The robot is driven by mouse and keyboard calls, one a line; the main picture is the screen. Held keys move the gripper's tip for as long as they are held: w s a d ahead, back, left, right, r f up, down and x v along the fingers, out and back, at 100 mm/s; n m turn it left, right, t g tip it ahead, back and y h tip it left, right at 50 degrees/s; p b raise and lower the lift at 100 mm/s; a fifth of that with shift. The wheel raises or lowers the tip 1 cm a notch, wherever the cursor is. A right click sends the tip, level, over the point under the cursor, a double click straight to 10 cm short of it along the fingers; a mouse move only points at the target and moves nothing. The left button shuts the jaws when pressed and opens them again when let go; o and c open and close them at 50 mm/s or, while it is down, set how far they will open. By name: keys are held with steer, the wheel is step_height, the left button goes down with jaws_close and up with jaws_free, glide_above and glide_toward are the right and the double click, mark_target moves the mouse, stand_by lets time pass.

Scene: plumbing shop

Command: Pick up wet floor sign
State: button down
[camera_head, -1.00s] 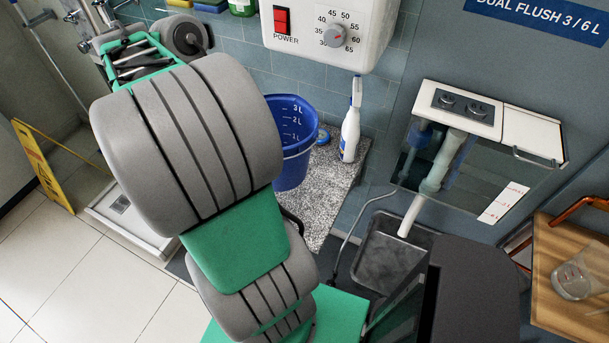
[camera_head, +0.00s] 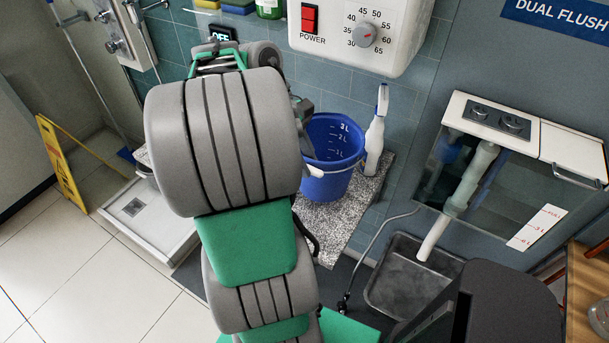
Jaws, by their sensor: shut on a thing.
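The yellow wet floor sign (camera_head: 60,165) stands on the tiled floor at the far left. It is seen nearly edge-on, with a thin yellow edge running off to its right. Nothing of mine touches the part of it that shows. My grey and green arm fills the middle of the view, well to the right of the sign.
A white shower tray (camera_head: 170,232) lies between the sign and my arm. A blue bucket (camera_head: 332,185) and a white spray bottle (camera_head: 375,145) stand by the tiled wall. A grey basin (camera_head: 405,285) is at right. Floor at lower left is clear.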

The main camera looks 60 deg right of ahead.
steer(key=f, duration=0.1)
steer(key=f+b, duration=0.1)
steer(key=f, duration=0.2)
steer(key=shift+w+d+f+b, duration=0.1)
steer(key=shift+w+d+b, duration=0.2)
steer(key=shift+w, duration=0.1)
steer(key=c, duration=1.2)
jaws_free()
steer(key=shift+o, duration=0.2)
